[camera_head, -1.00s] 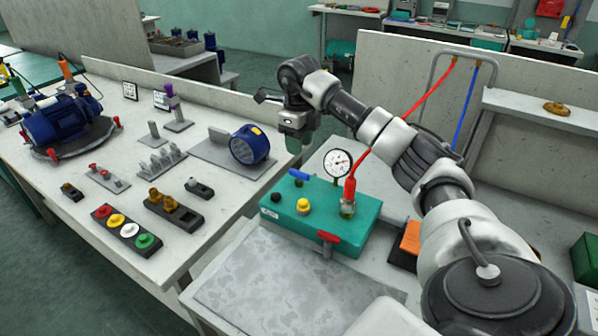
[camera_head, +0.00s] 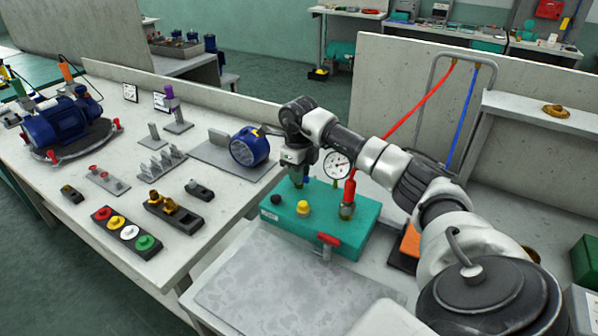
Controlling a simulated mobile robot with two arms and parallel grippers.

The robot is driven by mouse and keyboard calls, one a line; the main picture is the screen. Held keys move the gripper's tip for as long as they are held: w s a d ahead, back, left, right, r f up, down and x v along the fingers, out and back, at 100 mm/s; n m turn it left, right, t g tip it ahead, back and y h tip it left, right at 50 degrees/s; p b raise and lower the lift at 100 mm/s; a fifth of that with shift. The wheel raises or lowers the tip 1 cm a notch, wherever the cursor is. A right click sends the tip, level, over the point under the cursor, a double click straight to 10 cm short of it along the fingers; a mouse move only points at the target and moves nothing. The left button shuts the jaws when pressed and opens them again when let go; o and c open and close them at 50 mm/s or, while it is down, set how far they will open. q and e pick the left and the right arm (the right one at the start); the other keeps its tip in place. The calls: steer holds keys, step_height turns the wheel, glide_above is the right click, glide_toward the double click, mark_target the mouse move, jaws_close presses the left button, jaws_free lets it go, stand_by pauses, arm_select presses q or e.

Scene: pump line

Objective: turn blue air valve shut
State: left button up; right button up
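The teal box (camera_head: 350,235) carries the air fittings and stands on the bench in the middle of the view. My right gripper (camera_head: 297,181) points down at the back left of this box, right at the blue air valve (camera_head: 306,180). Only a small bit of the blue handle shows beside the fingers, so its angle is hidden. I cannot tell whether the fingers touch it or how far apart they are. My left gripper is not in view.
On the box are a black knob (camera_head: 276,199), a yellow button (camera_head: 303,208), a red-handled valve (camera_head: 328,239), a red hose fitting (camera_head: 348,196) and a pressure gauge (camera_head: 338,164). A blue motor (camera_head: 249,146) stands to the left. The grey plate (camera_head: 270,280) in front is bare.

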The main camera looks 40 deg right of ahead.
jaws_close()
steer(key=shift+m, duration=0.3)
steer(key=shift+r+m+p, duration=0.15)
steer(key=shift+m+p, duration=0.75)
steer(key=shift+m, duration=0.3)
steer(key=m+p, duration=0.2)
steer(key=m, duration=0.3)
steer(key=shift+m, duration=0.3)
steer(key=m+p, duration=0.2)
steer(key=m, duration=0.3)
steer(key=shift+p, duration=0.4)
steer(key=shift+m+p, duration=0.8)
steer(key=shift+m, duration=1.3)
steer(key=shift+d, duration=0.1)
